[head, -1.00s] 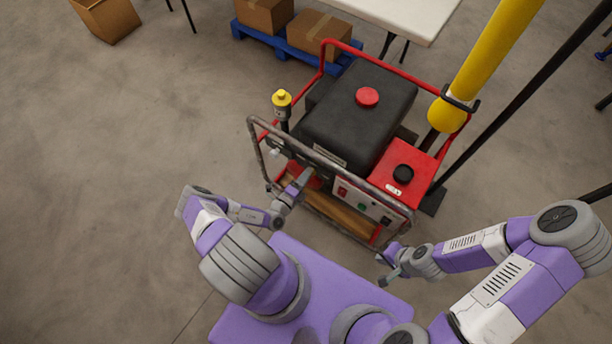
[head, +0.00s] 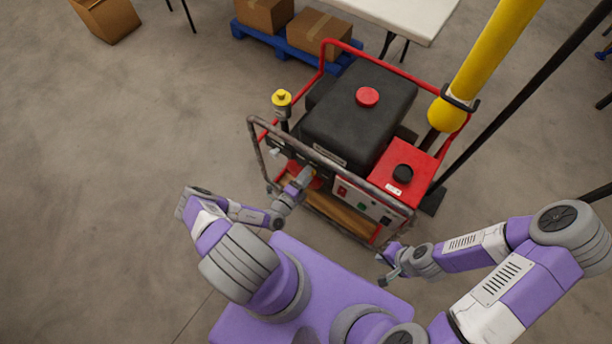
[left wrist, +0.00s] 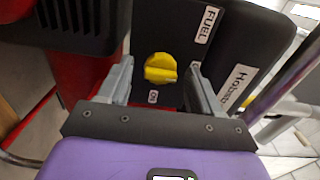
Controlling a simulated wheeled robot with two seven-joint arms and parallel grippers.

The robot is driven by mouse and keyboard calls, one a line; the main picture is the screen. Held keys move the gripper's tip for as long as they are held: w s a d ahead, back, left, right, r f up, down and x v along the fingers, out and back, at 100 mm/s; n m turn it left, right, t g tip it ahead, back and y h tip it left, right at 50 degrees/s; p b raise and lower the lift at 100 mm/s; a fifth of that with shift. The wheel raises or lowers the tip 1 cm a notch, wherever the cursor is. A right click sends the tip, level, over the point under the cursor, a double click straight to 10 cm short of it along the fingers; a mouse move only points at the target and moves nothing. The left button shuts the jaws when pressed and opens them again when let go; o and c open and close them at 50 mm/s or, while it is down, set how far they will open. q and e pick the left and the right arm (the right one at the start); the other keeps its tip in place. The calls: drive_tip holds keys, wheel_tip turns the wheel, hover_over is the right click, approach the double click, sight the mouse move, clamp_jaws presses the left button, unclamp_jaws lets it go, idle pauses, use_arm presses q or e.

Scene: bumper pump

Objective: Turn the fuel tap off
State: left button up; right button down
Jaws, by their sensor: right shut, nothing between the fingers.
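My left gripper (left wrist: 161,70) is open, with one finger on each side of the knob and a gap to each; how deep the fingers reach is hard to tell. In the head view my left gripper (head: 305,177) is at the front of the pump (head: 357,115). My right gripper (head: 388,272) is shut and empty, in front of the pump's right corner.
A metal tube frame (head: 330,163) runs around the pump close to my left wrist. A yellow pipe (head: 490,60) and black poles stand at the right. Cardboard boxes on a blue pallet (head: 270,45) and a white table are behind. The floor at the left is clear.

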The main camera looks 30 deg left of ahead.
use_arm(q)
drive_tip(key=shift+a, duration=0.1)
drive_tip(key=s+p, duration=0.1)
drive_tip(key=s, duration=0.6)
drive_tip(key=shift+s+a+p, duration=0.25)
drive_tip(key=shift+p, duration=0.1)
